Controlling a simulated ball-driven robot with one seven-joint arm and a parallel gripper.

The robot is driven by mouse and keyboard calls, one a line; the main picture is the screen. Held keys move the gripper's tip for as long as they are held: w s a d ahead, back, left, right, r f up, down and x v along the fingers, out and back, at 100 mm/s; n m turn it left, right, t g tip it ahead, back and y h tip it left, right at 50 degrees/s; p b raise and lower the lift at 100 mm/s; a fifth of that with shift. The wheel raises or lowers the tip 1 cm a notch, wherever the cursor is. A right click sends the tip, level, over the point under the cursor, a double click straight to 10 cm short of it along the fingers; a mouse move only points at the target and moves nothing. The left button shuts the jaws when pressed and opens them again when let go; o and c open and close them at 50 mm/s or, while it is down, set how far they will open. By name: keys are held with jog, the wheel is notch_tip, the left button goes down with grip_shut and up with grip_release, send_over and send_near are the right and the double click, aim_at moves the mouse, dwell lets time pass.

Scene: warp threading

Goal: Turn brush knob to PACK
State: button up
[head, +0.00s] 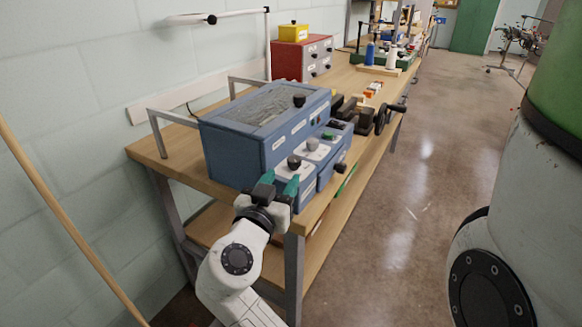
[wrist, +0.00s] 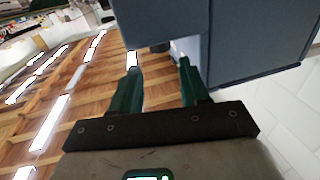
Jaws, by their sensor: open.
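A blue machine (head: 236,150) with a glass-like top panel stands on the wooden bench. On its front side are a dark round knob (head: 293,162) on a white plate and a grey knob (head: 312,143) behind it. Their labels are too small to read, so I cannot tell which is the brush knob or where it points. My gripper (head: 279,180) is open and empty, its green fingers just in front of the machine's near end, below the dark knob and apart from it.
The wooden bench (head: 150,150) runs away along the wall. Another black knob (head: 299,100) sits on the machine's top. A black handwheel (head: 382,118), a red drawer box (head: 290,60) and a yellow box (head: 293,32) stand farther back.

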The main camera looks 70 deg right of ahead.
aim_at(292, 164)
jog(key=d, duration=0.6)
jog(key=shift+s+d+p, duration=0.15)
jog(key=shift+d+p, duration=0.2)
jog(key=shift+d, duration=0.05)
jog(key=shift+c, duration=0.3)
jog(key=c, duration=0.7)
jog(key=shift+f, duration=0.1)
